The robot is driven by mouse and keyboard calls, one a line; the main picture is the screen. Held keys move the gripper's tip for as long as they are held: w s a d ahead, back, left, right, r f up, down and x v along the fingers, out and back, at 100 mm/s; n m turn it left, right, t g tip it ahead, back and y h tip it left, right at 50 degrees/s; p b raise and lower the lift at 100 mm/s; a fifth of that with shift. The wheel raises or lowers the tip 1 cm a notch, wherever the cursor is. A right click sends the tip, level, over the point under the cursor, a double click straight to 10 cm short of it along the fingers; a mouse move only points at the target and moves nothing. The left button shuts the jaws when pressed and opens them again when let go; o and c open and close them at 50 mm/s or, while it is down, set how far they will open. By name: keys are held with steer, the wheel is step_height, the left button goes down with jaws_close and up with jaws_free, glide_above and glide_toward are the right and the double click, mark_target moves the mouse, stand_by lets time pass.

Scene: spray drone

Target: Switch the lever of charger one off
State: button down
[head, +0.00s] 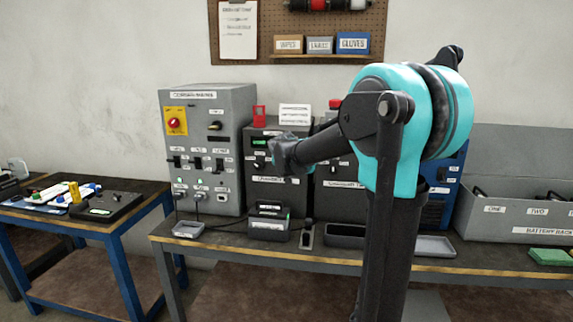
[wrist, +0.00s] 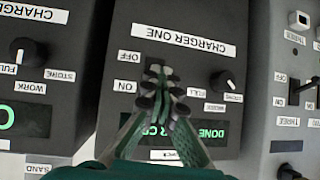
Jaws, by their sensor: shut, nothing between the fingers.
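Charger one (wrist: 185,20) is a dark box in the wrist view, with its name on a white label (wrist: 184,41). An OFF label (wrist: 130,57) and an ON label (wrist: 125,86) sit left of my fingertips, and a round knob (wrist: 222,81) sits to their right. My gripper (wrist: 160,75) is shut, with its fingertips together over the panel beside the OFF and ON labels. The lever is hidden by the fingers, so its position and any contact cannot be told. In the head view, my gripper (head: 281,152) is in front of charger one (head: 258,192), covering part of its face.
A grey mains cabinet (head: 232,110) with several switches stands left of charger one in the head view. Another charger (head: 340,195) stands to its right, partly behind my arm. Small trays (head: 188,229) and a dark device (head: 268,228) lie on the bench in front.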

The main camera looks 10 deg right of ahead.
step_height(320, 180, down, 3)
steer(key=t, duration=0.2)
steer(key=shift+s+t+h, duration=0.1)
steer(key=shift+t+h, duration=0.2)
steer(key=shift+t, duration=0.1)
steer(key=shift+r, duration=0.15)
steer(key=shift+r, duration=0.65)
steer(key=shift+s, duration=0.1)
